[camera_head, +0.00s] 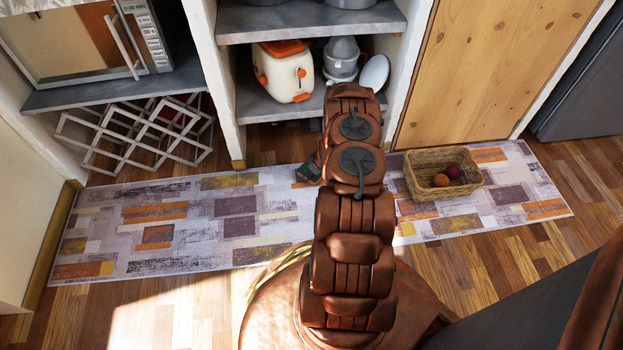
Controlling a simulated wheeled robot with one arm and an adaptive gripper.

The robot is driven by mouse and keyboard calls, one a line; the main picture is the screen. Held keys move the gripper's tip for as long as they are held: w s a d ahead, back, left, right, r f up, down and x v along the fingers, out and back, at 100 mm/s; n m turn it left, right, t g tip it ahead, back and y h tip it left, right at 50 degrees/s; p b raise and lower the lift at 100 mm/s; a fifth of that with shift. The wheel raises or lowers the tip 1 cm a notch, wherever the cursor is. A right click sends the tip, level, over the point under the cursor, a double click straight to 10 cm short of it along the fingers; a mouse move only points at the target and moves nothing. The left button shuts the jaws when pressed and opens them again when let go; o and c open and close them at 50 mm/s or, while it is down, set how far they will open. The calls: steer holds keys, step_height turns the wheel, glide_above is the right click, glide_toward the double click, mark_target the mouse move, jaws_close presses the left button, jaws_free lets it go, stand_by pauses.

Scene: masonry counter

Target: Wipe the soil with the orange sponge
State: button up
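My brown arm reaches out over the patterned rug. My gripper (309,172) is mostly hidden behind the arm's own links; only a small dark part shows to the left of the wrist, over the rug. I cannot see its fingertips or whether it holds anything. I do not see an orange sponge that I can make out for sure, and no soil shows clearly.
The rug (190,222) lies on the wooden floor. A wicker basket (425,185) with round fruit stands on it at right. Behind are shelves with a toaster (286,70), a juicer (341,58), a microwave (85,38), a white rack (140,135) and a wooden door (485,70).

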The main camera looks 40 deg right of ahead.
steer(key=shift+d, duration=0.25)
steer(key=shift+s+d+f, duration=0.1)
steer(key=shift+s+d, duration=0.75)
steer(key=shift+d, duration=0.2)
steer(key=shift+s+d, duration=0.85)
steer(key=shift+d, duration=0.2)
steer(key=shift+s+d+r+p, duration=0.1)
steer(key=shift+s+d+p, duration=0.15)
steer(key=shift+s+d, duration=0.35)
steer(key=shift+s+d+r+p, duration=0.1)
steer(key=shift+s+d+p, duration=0.25)
steer(key=shift+d, duration=0.5)
steer(key=shift+s+d+r+p, duration=0.1)
steer(key=shift+s+d+p, duration=0.05)
steer(key=shift+s+d, duration=0.5)
steer(key=shift+d+f, duration=0.1)
steer(key=shift+d, duration=0.05)
steer(key=shift+s, duration=0.1)
steer(key=shift+s+d+f+p, duration=0.1)
steer(key=shift+s+d+p, duration=0.3)
steer(key=shift+s+d, duration=0.25)
steer(key=shift+s+d+p, duration=0.35)
steer(key=shift+s+d, duration=0.05)
steer(key=shift+d, duration=0.35)
steer(key=shift+a+f, duration=0.15)
